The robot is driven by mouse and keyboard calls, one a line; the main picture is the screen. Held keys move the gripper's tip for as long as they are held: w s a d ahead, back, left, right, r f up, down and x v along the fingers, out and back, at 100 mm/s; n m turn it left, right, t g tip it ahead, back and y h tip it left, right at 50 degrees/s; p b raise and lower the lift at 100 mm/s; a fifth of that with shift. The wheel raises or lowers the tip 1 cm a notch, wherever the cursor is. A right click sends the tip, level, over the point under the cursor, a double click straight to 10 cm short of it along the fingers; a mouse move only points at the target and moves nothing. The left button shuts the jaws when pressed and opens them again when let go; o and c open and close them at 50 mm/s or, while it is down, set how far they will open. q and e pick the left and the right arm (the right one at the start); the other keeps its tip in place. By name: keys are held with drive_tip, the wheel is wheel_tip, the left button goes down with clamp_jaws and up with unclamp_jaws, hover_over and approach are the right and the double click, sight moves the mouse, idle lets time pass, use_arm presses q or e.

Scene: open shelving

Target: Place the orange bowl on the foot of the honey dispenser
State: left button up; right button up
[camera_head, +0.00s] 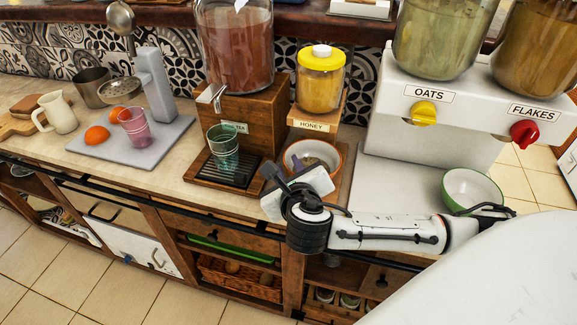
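The honey dispenser (320,88) has a yellow lid, an amber jar and a wooden stand labelled HONEY. The orange bowl (318,149), white inside with an orange rim, is below the jar, over the wooden foot (346,182). I cannot tell whether it rests on the foot or is held just above it. My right gripper (294,174) is at the bowl's near left side and covers part of its rim. Its fingertips are partly hidden, so I cannot tell whether it grips the rim. My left gripper is not in view.
The tea dispenser (240,55) stands left of the honey, with a green glass (223,147) on its drip tray. A white cereal dispenser (430,120) and a green bowl (472,188) are to the right. The counter's front edge runs below my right gripper.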

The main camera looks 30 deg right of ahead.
drive_tip(key=shift+o, duration=0.2)
drive_tip(key=shift+r, duration=0.1)
drive_tip(key=shift+s+a+r, duration=0.1)
drive_tip(key=shift+s, duration=0.05)
drive_tip(key=v, duration=1.1)
drive_tip(key=s+a+f+m+g+y, duration=0.1)
drive_tip(key=a+f+m+g+y, duration=0.15)
drive_tip(key=a+f+m, duration=0.4)
drive_tip(key=s+a+f+m+g+y, duration=0.1)
drive_tip(key=a+f+m+y, duration=0.25)
drive_tip(key=f+m, duration=0.5)
drive_tip(key=s+d+f+m+y, duration=0.2)
drive_tip(key=s+f+m, duration=0.8)
drive_tip(key=f+m, duration=0.4)
drive_tip(key=m, duration=0.5)
drive_tip(key=shift+d+f, duration=0.25)
drive_tip(key=shift+w, duration=0.1)
